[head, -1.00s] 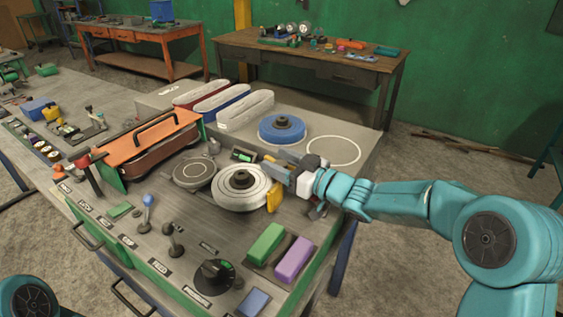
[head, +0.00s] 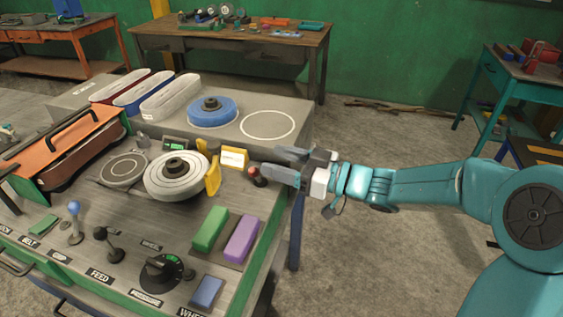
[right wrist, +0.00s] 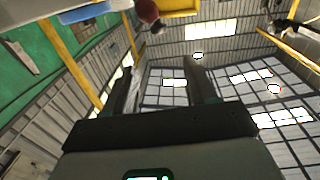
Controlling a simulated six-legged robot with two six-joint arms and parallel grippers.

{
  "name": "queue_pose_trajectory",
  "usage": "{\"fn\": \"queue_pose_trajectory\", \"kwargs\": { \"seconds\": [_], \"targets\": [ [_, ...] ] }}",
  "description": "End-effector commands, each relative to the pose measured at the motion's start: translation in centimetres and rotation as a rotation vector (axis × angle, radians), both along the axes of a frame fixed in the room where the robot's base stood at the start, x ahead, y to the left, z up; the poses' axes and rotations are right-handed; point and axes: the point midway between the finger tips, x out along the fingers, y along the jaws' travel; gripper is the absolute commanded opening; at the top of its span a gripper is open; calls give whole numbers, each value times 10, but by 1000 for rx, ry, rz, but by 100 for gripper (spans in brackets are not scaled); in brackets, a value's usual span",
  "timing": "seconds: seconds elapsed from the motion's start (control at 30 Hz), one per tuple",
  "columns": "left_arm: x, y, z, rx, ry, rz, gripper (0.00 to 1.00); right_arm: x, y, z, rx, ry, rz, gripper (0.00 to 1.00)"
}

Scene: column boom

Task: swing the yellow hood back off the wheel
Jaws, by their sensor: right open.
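The grey-white wheel (head: 176,178) with a dark hub lies on the bench machine, its top face uncovered in the head view. The yellow hood (head: 213,176) shows as a narrow upright piece at the wheel's right edge; I cannot tell whether it touches the wheel. My right gripper (head: 268,163) is open and to the right of the hood, apart from it. In the right wrist view its two fingers (right wrist: 165,80) are spread with nothing between them. My left gripper is out of view.
A red knob (head: 257,173) stands very close to my right fingertips. A yellow-framed label block (head: 234,157) is between hood and gripper. Green (head: 209,229) and purple (head: 241,239) blocks lie in front. An orange cover (head: 70,150) stands left. Open floor lies right of the bench.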

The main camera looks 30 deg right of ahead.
Motion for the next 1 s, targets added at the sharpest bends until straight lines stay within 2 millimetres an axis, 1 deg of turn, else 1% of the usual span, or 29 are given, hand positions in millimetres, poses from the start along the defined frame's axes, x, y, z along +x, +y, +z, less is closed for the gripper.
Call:
{"fn": "queue_pose_trajectory", "kwargs": {
  "seconds": [0.2, 0.23, 0.27, 0.3, 0.4, 0.47, 0.57, 0.6, 0.7, 0.73, 0.8, 0.87, 0.93, 1.0],
  "targets": [
    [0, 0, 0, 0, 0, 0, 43, 0, -1, 0, 0, 0, 0, 56],
    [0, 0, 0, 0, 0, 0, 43, 0, -1, 0, 0, 0, 0, 53],
    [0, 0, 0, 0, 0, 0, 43, 0, 0, 0, -1, -1, 0, 43],
    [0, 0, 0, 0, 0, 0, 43, 0, 0, 0, -8, -7, 0, 30],
    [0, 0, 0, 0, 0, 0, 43, 1, -1, -1, -80, -59, -8, 0],
    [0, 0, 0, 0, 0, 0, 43, 7, -9, 1, -139, -115, -56, 0],
    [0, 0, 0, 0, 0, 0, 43, 23, -39, 4, -213, -187, -248, 0],
    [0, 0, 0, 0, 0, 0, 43, 28, -54, 5, -238, -198, -337, 0],
    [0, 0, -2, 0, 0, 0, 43, 33, -83, 7, -291, -197, -541, 0],
    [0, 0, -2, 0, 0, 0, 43, 33, -88, 7, -303, -189, -594, 0],
    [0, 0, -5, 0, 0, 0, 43, 32, -96, 7, -326, -153, -704, 0],
    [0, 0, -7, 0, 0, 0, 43, 28, -97, 5, -336, -108, -779, 0],
    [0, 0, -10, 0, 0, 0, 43, 21, -91, 0, -335, -43, -841, 0],
    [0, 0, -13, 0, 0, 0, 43, 12, -78, -6, -321, 31, -875, 0]
  ]
}}
